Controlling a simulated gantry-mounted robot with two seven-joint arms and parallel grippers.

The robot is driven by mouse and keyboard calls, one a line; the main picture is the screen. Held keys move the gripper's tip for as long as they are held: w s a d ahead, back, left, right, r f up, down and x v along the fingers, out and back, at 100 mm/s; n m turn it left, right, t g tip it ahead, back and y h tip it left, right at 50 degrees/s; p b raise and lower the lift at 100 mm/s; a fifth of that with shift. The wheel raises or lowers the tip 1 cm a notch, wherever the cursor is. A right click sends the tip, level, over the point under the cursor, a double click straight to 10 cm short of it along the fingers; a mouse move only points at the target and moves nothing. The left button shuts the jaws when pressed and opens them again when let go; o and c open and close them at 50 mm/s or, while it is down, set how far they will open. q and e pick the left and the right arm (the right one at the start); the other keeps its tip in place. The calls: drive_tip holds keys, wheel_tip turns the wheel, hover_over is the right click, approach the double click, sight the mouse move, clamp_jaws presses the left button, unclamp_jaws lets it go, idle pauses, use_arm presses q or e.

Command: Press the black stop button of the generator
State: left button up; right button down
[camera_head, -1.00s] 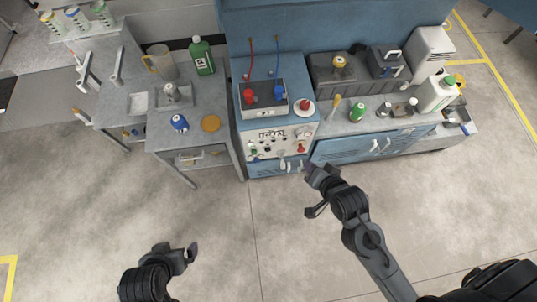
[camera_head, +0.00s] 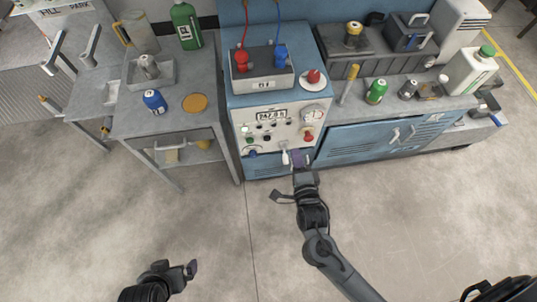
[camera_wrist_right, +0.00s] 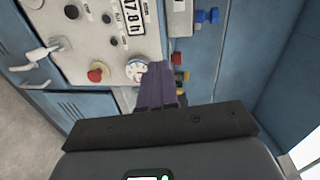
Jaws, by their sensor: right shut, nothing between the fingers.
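The generator's white control panel (camera_head: 275,128) faces me in the head view, with a display, a round gauge (camera_head: 312,115), a red mushroom button (camera_head: 308,136) and several small dark controls. I cannot tell which dark control is the stop button. In the right wrist view, black controls (camera_wrist_right: 72,12) show beside the display, and the red button (camera_wrist_right: 97,73) sits lower. My right gripper (camera_head: 301,159) is shut and empty, in front of the panel's lower right edge. Its purple fingers (camera_wrist_right: 160,86) overlap the gauge's edge in the wrist view. My left gripper (camera_head: 177,271) hangs low over the floor; its jaw opening is unclear.
A white lever (camera_head: 285,157) sticks out at the panel's bottom, close to my right fingers. A battery-like box with red and blue terminals (camera_head: 262,83) stands on the generator. Side tables (camera_head: 190,130) stand at left, blue cabinets (camera_head: 365,137) at right. The floor in front is clear.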

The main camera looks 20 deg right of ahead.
drive_tip(key=w+a+f+t+b, duration=0.1)
drive_tip(key=w+a+f+b, duration=0.1)
drive_tip(key=f+b, duration=1.1)
drive_tip(key=w+a+f+b, duration=0.2)
drive_tip(key=w+f+b, duration=0.1)
drive_tip(key=f+b, duration=0.9)
drive_tip(key=shift+w+a+f+m+t+b, duration=0.15)
drive_tip(key=shift+a+f+m+t+b, duration=0.25)
drive_tip(key=shift+b, duration=0.8)
drive_tip(key=shift+w, duration=0.15)
drive_tip(key=b, duration=0.7)
approach(267, 140)
drive_tip(key=w, duration=0.3)
drive_tip(key=w+d, duration=0.1)
drive_tip(key=w, duration=0.2)
drive_tip(key=shift+w+d+f, duration=0.2)
drive_tip(key=shift+w, duration=0.1)
